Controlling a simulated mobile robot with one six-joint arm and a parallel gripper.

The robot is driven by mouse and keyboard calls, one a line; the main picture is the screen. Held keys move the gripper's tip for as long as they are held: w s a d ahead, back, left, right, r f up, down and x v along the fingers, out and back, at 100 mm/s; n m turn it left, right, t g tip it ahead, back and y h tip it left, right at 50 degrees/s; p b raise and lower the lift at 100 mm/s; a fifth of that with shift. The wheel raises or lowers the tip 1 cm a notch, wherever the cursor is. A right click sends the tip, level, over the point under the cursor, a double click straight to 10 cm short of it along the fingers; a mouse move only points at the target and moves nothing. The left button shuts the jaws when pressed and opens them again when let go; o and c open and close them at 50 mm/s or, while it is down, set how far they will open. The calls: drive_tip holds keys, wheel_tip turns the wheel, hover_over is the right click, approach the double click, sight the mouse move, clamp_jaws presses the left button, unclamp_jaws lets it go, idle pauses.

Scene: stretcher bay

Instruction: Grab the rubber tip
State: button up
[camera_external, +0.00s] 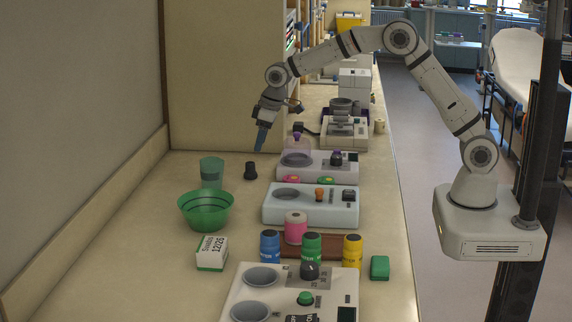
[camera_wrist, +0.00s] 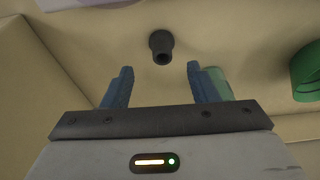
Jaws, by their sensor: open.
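The rubber tip (camera_external: 250,171) is a small black, slightly tapered piece standing on the counter, left of the pale devices. In the wrist view the rubber tip (camera_wrist: 161,46) lies just beyond the fingertips, roughly centred between them, with a dark hole in its end. My gripper (camera_external: 261,146) is above the counter, a little up and right of the tip in the outside view, pointing down. In the wrist view my gripper (camera_wrist: 160,72) has its two blue fingers apart, with nothing between them. Nothing touches the tip.
A green translucent cup (camera_external: 211,172) and a green bowl (camera_external: 206,209) stand left of the tip. Pale devices (camera_external: 318,168) stand to its right. A white-and-green box (camera_external: 212,253) and several bottles are nearer the camera. The counter around the tip is clear.

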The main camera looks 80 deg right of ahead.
sight(251, 163)
drive_tip(key=x, duration=0.2)
drive_tip(key=p+x, duration=0.1)
drive_tip(key=x, duration=0.2)
drive_tip(key=w+p+x, duration=0.1)
drive_tip(key=x, duration=0.2)
drive_tip(key=shift+a, duration=0.15)
drive_tip(key=c, duration=1)
